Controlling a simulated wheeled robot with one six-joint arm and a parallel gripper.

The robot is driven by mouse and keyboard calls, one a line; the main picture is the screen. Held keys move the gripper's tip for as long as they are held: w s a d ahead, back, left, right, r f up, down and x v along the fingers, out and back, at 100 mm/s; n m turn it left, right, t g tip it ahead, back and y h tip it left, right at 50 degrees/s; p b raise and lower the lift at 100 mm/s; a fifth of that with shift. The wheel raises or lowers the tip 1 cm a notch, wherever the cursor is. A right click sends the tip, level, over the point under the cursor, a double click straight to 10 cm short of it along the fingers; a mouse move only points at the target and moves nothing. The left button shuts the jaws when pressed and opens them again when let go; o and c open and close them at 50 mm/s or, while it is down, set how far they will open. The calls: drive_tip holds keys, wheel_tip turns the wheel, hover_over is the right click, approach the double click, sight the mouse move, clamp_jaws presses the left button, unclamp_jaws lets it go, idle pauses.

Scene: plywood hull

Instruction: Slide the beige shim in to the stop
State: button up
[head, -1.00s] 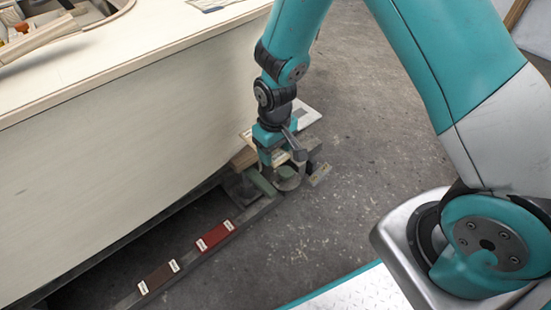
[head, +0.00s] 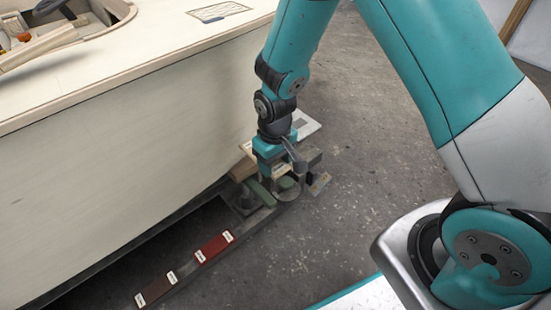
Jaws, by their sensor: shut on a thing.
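My gripper (head: 286,174) points down beside the lower edge of the pale hull, at the far end of a dark rail. It is shut on a pale beige piece, the beige shim (head: 281,171), of which only a small part shows between the fingers. The fingers and the parts around them hide the rest, so I cannot tell how far in the shim sits or whether it touches a stop. A round grey-green part (head: 287,190) is just below the gripper.
A red shim (head: 214,248) and a brown shim (head: 156,290), each with white end labels, lie along the rail (head: 260,217). The plywood hull (head: 110,165) fills the left. A wooden block (head: 242,170) is left of the gripper.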

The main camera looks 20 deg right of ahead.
sight(254, 184)
wheel_tip(254, 184, down, 18)
drive_tip(key=b, duration=1)
idle(1.7)
drive_tip(key=shift+w+r, duration=0.1)
drive_tip(key=shift+w+a+b, duration=0.2)
drive_tip(key=shift+w+a, duration=0.35)
drive_tip(key=shift+w, duration=1.05)
drive_tip(key=shift+w+a+b, duration=0.15)
drive_tip(key=shift+w+a, duration=0.35)
drive_tip(key=shift+w, duration=1.15)
drive_tip(key=shift+w+a+b, duration=0.2)
drive_tip(key=shift+w+a, duration=0.35)
drive_tip(key=shift+w, duration=1.05)
drive_tip(key=o, duration=1.1)
drive_tip(key=shift+c, duration=0.2)
drive_tip(key=shift+r, duration=0.1)
drive_tip(key=shift+s+d+r+p, duration=0.1)
drive_tip(key=shift+s+r+p, duration=0.2)
drive_tip(key=shift+r+p, duration=0.55)
drive_tip(key=shift+s+d+r+p, duration=0.1)
drive_tip(key=shift+s+r+p, duration=0.25)
drive_tip(key=shift+r+p, duration=0.5)
drive_tip(key=shift+s+d+r+p, duration=0.1)
drive_tip(key=shift+s+r+p, duration=0.2)
drive_tip(key=shift+r+p, duration=0.55)
drive_tip(key=shift+f, duration=0.15)
